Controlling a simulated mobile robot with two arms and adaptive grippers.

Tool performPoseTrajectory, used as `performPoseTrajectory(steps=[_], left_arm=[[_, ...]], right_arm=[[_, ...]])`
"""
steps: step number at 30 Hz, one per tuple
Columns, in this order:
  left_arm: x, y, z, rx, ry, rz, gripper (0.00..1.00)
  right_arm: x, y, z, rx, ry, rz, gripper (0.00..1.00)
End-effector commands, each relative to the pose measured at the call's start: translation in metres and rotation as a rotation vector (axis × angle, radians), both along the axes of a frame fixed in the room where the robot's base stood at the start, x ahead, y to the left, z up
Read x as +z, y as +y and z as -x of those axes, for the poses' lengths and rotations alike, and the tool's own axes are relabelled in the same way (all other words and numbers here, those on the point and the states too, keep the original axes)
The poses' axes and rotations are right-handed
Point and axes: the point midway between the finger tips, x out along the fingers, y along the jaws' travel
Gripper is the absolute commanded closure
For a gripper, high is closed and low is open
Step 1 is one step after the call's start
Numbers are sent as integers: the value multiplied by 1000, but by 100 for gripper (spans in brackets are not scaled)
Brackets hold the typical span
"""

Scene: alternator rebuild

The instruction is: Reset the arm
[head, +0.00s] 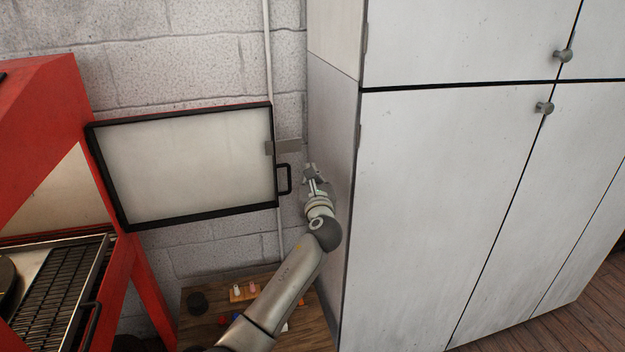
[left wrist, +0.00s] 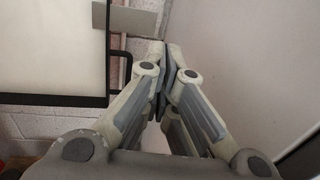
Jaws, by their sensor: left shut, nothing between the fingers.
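My left arm reaches up from the bottom of the head view. Its gripper (head: 311,170) is between the black door handle and the side of the white cabinet. In the left wrist view the two fingertips (left wrist: 166,62) meet, and the gripper is shut and empty. The framed door (head: 190,168) of the red machine stands open, with a black handle (head: 287,179) just left of the gripper. The handle also shows in the left wrist view (left wrist: 55,99), apart from the fingers. My right gripper is in neither view.
A tall white cabinet (head: 440,180) stands close on the right. The red machine (head: 50,100) with a wire rack (head: 62,295) is on the left. A wooden surface (head: 205,320) with small coloured items lies below the arm. A pipe (head: 268,60) runs up the block wall.

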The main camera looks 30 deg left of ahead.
Motion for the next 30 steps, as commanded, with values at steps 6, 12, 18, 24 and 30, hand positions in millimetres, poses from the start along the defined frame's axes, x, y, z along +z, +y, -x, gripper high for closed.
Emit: performPoseTrajectory(steps=[6, 12, 18, 24, 30], left_arm=[[0, -7, 7, 0, -1, 2, 100], [-11, -9, 7, -7, 6, 22, 100], [-111, -24, 12, -57, 42, 262, 100], [-258, -50, 51, -41, 83, 666, 100], [-391, -78, 126, 100, 105, 1069, 100]], right_arm=[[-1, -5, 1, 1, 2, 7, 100], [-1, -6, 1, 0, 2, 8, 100], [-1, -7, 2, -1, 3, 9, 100], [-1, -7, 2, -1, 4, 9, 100], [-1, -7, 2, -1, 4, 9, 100]])
